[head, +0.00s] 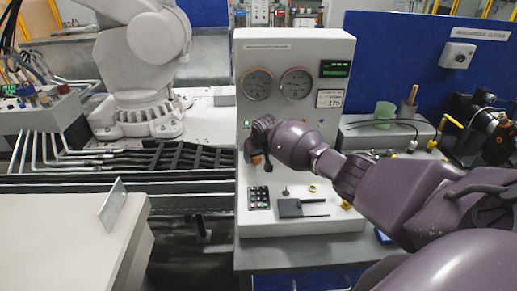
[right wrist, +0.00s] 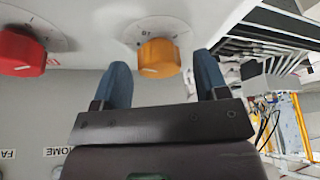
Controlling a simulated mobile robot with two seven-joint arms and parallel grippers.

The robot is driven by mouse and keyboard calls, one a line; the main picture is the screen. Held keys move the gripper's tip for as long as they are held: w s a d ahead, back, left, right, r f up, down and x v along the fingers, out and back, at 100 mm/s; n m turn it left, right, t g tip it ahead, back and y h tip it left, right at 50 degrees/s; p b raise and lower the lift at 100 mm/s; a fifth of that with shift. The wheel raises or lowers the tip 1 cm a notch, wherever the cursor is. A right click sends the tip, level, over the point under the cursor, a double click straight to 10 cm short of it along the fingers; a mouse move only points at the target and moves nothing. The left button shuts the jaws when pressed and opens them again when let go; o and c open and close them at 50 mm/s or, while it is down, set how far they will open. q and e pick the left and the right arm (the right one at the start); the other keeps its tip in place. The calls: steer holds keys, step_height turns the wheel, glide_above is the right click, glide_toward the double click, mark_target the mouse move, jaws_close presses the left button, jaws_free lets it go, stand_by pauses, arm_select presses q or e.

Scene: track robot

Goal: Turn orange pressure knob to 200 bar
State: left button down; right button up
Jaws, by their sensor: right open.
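The orange knob (right wrist: 158,57) sits on a white dial plate on the panel face in the right wrist view, with a pale mark on its front. My right gripper (right wrist: 163,64) is open, its two blue-grey fingers on either side of the knob with a gap at each side. I cannot tell how deep the fingertips reach along it. In the head view, my right gripper (head: 259,141) is at the left part of the white control panel (head: 318,215), largely hiding the knob. My left gripper is not in view.
A red knob (right wrist: 20,52) is on the panel beside the orange one. Two round gauges (head: 258,84) and a green display (head: 335,68) are higher on the panel. A button pad (head: 259,197) and a dark tool (head: 290,208) are on its lower ledge. A white robot arm stands left.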

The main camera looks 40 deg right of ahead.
steer(key=v, duration=1)
steer(key=shift+r, duration=0.25)
steer(key=shift+s+f, duration=0.1)
